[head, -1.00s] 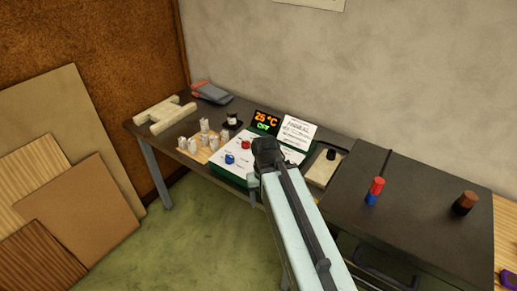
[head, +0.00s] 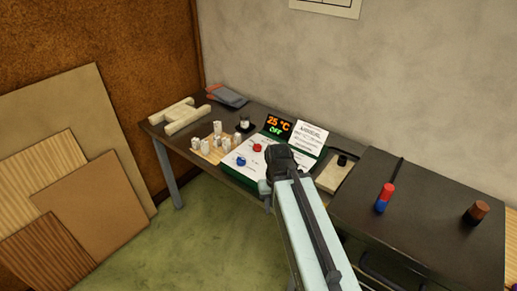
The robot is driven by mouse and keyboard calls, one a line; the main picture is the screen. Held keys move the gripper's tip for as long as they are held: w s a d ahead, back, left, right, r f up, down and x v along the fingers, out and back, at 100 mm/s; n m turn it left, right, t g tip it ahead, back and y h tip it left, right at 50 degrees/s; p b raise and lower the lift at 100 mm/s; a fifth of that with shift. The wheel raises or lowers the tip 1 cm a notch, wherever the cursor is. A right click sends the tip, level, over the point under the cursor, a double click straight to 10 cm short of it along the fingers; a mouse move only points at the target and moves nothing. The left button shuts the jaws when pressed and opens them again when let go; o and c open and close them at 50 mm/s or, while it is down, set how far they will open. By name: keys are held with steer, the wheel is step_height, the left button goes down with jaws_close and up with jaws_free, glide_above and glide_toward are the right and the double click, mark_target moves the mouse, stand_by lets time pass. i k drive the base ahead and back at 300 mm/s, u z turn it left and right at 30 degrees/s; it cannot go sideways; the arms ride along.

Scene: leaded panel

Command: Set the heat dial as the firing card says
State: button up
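The control panel (head: 240,166) is a white plate on a green box, standing on the dark bench. A red knob (head: 257,148) and a blue knob (head: 241,161) show on it. I cannot tell which is the heat dial, and part of the panel is hidden behind my arm. The display (head: 279,125) reads 25 °C and OFF. The white card (head: 309,138) leans upright beside the display; its heading and small text are too small to read surely. My gripper (head: 268,178) is above the panel's right side, seen from behind; its fingers are mostly hidden.
Several small pale pieces (head: 212,144) stand on a wooden board left of the panel. A dark cabinet (head: 430,205) with a red and blue cylinder (head: 385,197) and a brown cylinder (head: 477,212) is at right.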

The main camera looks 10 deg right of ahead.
mark_target(257, 148)
steer(key=k, duration=1.25)
steer(key=u, duration=0.35)
steer(key=i, duration=0.75)
steer(key=u, duration=0.5)
steer(key=i, duration=0.8)
steer(key=z, duration=0.7)
steer(key=i, duration=0.65)
steer(key=z, duration=0.6)
